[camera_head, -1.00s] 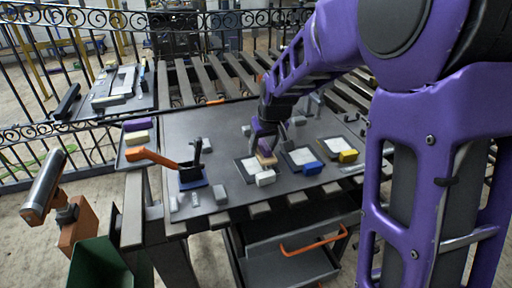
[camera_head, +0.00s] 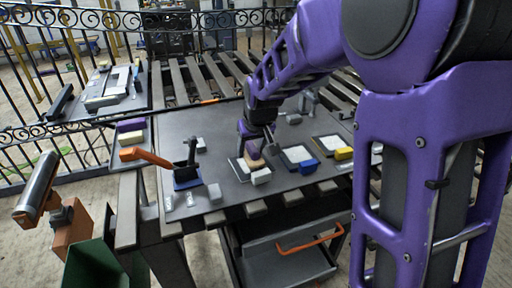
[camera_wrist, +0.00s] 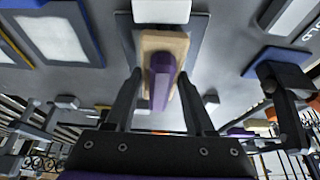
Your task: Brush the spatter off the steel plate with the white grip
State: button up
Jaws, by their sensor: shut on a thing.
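My gripper (camera_head: 262,134) is shut on a brush with a purple handle (camera_wrist: 162,82) and a tan body (camera_wrist: 150,45). The brush also shows in the head view (camera_head: 256,163). It is over the dark-rimmed plate (camera_wrist: 201,40) whose front edge carries a white grip (camera_head: 261,176); this grip also shows at the top of the wrist view (camera_wrist: 161,11). The brush and fingers hide much of the plate's pale face. I cannot make out spatter, or whether the bristles touch the plate.
Plates with a blue grip (camera_head: 309,167) and a yellow grip (camera_head: 343,153) lie to the right. A blue holder (camera_head: 187,182) and an orange handle (camera_head: 146,156) are on the left. Bare grey table (camera_head: 185,125) lies behind. An open drawer (camera_head: 290,265) hangs below the front.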

jog(key=shift+s+a+f, duration=0.1)
jog(key=shift+s+a, duration=0.25)
jog(key=shift+a, duration=0.5)
jog(key=shift+s+a+f, duration=0.1)
jog(key=shift+s+a, duration=0.2)
jog(key=shift+a, duration=0.55)
jog(key=shift+r, duration=0.1)
notch_tip(320, 180, up, 6)
jog(key=p, duration=0.4)
jog(key=shift+r, duration=0.1)
notch_tip(320, 180, up, 3)
jog(key=shift+f+p, duration=0.15)
jog(key=shift+p, duration=1.1)
